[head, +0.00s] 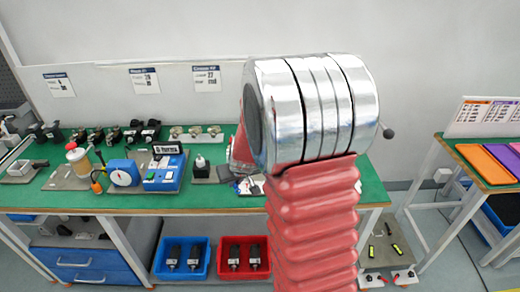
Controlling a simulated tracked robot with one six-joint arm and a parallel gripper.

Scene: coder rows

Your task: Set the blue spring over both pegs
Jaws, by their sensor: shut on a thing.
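I cannot make out the blue spring or the two pegs in the head view. My own arm, with a large silver joint and red ribbed sleeve, covers the middle of the picture and part of the green bench (120,203). My gripper cannot be made out; it seems to be behind the arm. Small dark and white parts (248,187) show at the arm's left edge, but I cannot tell what they are.
On the bench stand a blue round dial device (124,173), a blue switch box (162,176) and a small black-and-white block (201,168). Blue (180,260) and red (243,258) bins sit below. Another table (490,165) stands at right.

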